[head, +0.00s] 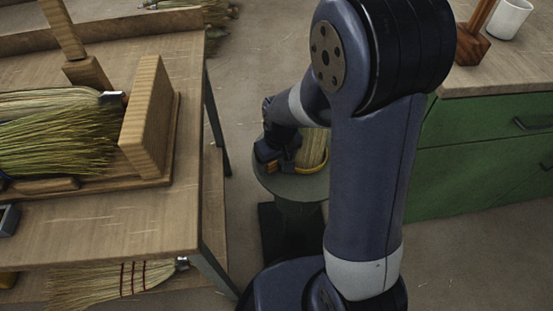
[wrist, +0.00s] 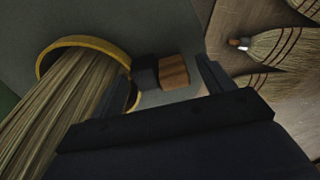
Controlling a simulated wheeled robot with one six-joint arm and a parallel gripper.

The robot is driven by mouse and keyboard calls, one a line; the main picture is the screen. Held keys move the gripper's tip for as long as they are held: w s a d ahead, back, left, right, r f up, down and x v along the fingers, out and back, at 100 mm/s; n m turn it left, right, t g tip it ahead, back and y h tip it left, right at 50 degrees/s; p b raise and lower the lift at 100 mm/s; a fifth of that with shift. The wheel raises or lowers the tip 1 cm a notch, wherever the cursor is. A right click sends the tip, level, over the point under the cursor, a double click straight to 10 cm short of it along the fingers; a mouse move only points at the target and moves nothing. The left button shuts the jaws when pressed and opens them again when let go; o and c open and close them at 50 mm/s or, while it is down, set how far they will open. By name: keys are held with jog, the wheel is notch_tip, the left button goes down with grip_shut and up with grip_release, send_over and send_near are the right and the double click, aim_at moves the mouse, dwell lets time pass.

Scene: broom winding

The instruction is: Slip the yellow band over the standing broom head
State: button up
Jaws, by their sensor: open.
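The broom head (head: 313,147) stands upright on a round grey-green stand (head: 312,187), partly hidden by my arm. Its straw (wrist: 62,105) fills the left of the wrist view. The yellow band (head: 308,171) is around the straw, low down near the stand top. In the wrist view the band (wrist: 93,41) loops around the lower end of the straw; its near side is partly hidden. A dark and wooden block (wrist: 173,71) sits at the band's side. My gripper (wrist: 172,85) is open, its fingers on either side of this block; contact cannot be told.
A wooden bench (head: 130,225) with brooms and an upright wooden block (head: 148,117) stands at the left. A green cabinet (head: 480,150) is at the right, with a white cup (head: 510,18) on top.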

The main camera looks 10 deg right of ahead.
notch_tip(320, 180, up, 11)
jog(key=s+p, duration=0.1)
jog(key=p, duration=0.2)
jog(key=shift+d+f, duration=0.15)
jog(key=shift+d, duration=0.1)
jog(key=shift+s, duration=0.15)
